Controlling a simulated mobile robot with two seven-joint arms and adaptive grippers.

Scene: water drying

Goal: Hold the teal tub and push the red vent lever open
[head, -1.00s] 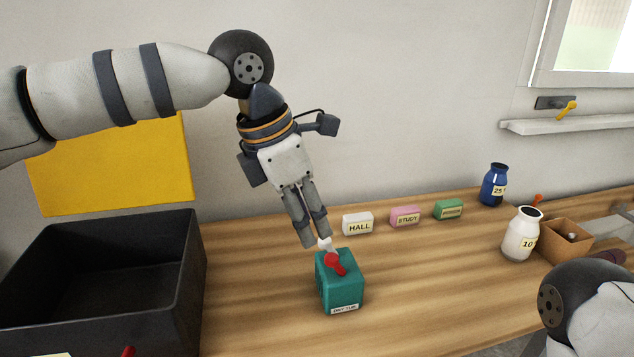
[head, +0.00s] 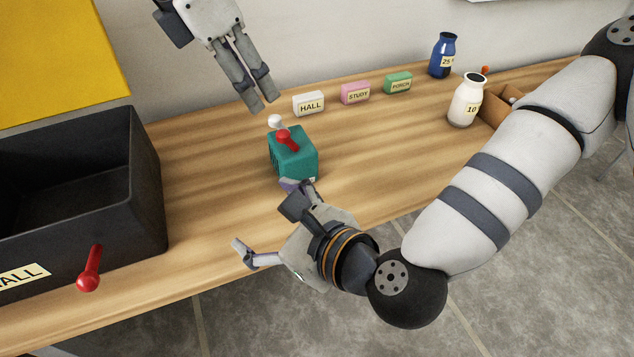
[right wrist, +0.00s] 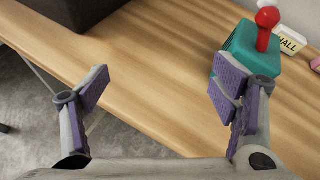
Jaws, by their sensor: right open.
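My right gripper (head: 265,217) is open and empty, in front of the tub near the bench's front edge. One finger is close to the tub's near side; contact cannot be told. In the right wrist view the tub (right wrist: 245,48) lies beyond the right finger, outside the jaws. My left gripper (head: 264,103) hangs behind and above the tub, its fingers close together with nothing seen between them.
A black bin (head: 145,195) with a red handle (head: 90,268) stands at left. White (head: 308,103), pink (head: 355,92) and green (head: 398,83) labelled blocks line the back. A white bottle (head: 465,100), blue bottle (head: 443,55) and cardboard box (head: 497,110) stand at right.

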